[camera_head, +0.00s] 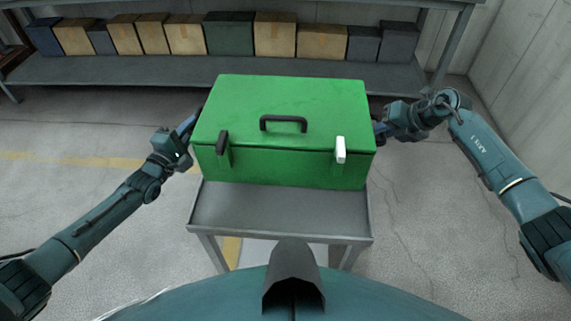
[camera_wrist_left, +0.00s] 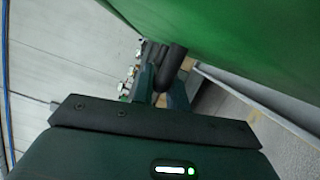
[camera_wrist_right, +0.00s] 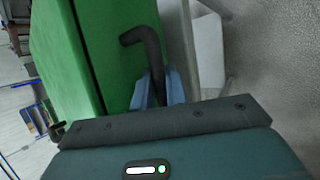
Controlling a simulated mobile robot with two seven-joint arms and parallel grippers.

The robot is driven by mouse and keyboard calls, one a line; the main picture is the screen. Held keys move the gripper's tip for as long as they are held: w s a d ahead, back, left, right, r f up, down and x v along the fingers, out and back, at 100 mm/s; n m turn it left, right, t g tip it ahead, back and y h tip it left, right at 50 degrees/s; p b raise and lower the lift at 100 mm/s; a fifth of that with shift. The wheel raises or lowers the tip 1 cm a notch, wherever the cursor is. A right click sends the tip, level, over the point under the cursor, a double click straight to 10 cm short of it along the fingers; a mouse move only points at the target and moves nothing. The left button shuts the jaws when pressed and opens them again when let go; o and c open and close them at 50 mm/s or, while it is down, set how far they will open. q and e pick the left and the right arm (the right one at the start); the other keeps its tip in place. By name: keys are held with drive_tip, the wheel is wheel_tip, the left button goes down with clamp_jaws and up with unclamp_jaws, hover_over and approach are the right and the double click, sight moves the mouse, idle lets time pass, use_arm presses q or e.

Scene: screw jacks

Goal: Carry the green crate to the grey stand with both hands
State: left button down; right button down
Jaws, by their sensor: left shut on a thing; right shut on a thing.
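The green crate (camera_head: 285,168) is level in the middle of the head view, with a black lid handle (camera_head: 283,124), a black latch at left and a white latch at right. It is over the rear part of the grey stand (camera_head: 275,210); whether its underside touches the top cannot be told. My left gripper (camera_head: 187,125) is at the crate's left side, shut on a dark side handle (camera_wrist_left: 170,70). My right gripper (camera_head: 380,130) is at its right side, its fingers shut on a black bent side handle (camera_wrist_right: 146,45), as the right wrist view shows.
The front part of the stand's top is bare. Behind, a long grey shelf (camera_head: 150,70) holds a row of brown and dark boxes. A wall (camera_head: 525,80) is at the right. The concrete floor on both sides is clear, with a yellow line at left.

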use_arm(q)
drive_tip(key=shift+w+r, duration=0.1)
drive_tip(key=shift+r, duration=0.05)
use_arm(e)
drive_tip(key=shift+w, duration=0.1)
